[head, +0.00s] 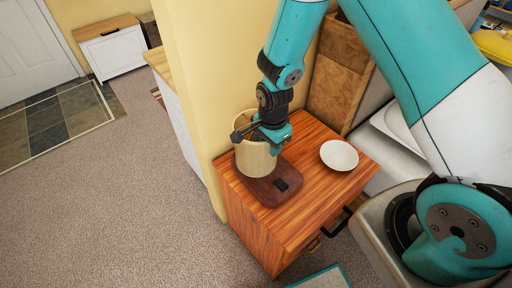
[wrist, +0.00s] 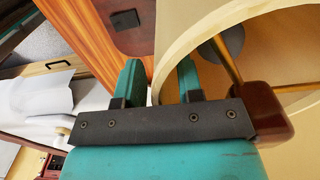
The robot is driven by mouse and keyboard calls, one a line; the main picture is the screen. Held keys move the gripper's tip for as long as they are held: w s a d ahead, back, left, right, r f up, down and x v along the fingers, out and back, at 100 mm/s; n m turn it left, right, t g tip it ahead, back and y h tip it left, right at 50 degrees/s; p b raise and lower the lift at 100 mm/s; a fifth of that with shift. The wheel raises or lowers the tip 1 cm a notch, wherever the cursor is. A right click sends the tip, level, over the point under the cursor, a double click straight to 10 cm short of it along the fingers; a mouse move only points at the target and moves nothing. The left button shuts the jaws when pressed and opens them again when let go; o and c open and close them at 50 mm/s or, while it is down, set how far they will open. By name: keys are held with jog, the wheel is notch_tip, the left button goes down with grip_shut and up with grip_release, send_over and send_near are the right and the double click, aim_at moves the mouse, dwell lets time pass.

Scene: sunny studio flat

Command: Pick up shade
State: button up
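The shade (head: 256,160) is a cream, open-topped cylinder standing over a dark red-brown base (head: 268,192) on the wooden cabinet. In the wrist view the pale rim of the shade (wrist: 172,62) curves up to the right, and its hollow inside shows. My gripper (head: 270,140) is at the shade's top edge, pointing down. In the wrist view my gripper (wrist: 160,80) has its two teal fingers apart, one outside the shade's wall and one inside, with the rim between them. A gap shows beside the wall. The fingers' lowest contact with the shade is hard to see.
A white plate (head: 339,155) lies on the cabinet top (head: 310,165) to the right of the shade. A yellow wall (head: 195,75) rises close behind and left. A brown box-like panel (head: 338,75) stands behind the cabinet. Carpet (head: 120,200) is open at left.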

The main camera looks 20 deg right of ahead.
jog(key=shift+f, duration=0.45)
grip_shut()
